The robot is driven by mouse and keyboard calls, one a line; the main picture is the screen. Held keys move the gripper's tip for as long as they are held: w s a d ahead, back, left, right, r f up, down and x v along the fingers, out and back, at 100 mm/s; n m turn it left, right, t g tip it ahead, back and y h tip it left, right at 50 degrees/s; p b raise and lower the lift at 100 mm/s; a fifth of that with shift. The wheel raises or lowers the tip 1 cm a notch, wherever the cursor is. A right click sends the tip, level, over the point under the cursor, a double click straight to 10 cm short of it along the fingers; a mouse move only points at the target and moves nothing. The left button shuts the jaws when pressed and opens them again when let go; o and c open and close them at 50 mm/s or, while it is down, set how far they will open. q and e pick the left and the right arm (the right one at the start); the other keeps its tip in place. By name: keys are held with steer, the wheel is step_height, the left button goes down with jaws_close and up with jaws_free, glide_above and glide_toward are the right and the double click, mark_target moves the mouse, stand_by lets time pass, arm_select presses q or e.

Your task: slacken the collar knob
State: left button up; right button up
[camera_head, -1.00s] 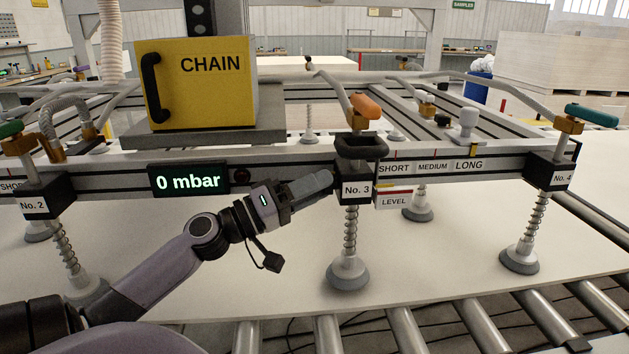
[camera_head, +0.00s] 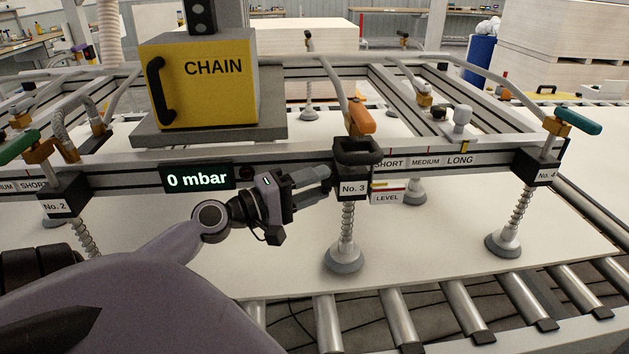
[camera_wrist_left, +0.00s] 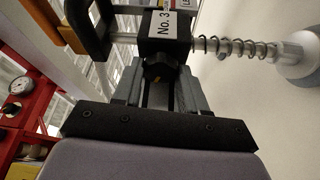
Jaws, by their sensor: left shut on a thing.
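The No. 3 collar (camera_head: 352,188) is a black block on the gantry rail, with a spring stem and suction cup (camera_head: 344,256) below it. Its dark collar knob (camera_wrist_left: 160,67) shows in the left wrist view, between the fingertips, with a small yellow mark. My left gripper (camera_head: 322,180) comes to the collar from its left side and is shut on the knob. In the head view the fingers largely hide the knob. My right gripper is not in view.
A display (camera_head: 197,178) reads "0 mbar" left of the collar. Beside the collar are a LEVEL plate (camera_head: 387,198) and a SHORT, MEDIUM, LONG scale (camera_head: 425,161). The yellow CHAIN box (camera_head: 207,82) stands behind. A white sheet (camera_head: 285,262) lies below, over rollers.

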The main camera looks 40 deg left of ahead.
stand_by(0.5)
arm_select(q)
steer(key=o, duration=1.1)
steer(key=shift+c, duration=0.2)
steer(key=shift+s+a+f+b, duration=0.15)
steer(key=shift+s+b, duration=0.15)
steer(key=shift+s, duration=0.2)
steer(key=b+v, duration=0.2)
steer(key=v, duration=0.4)
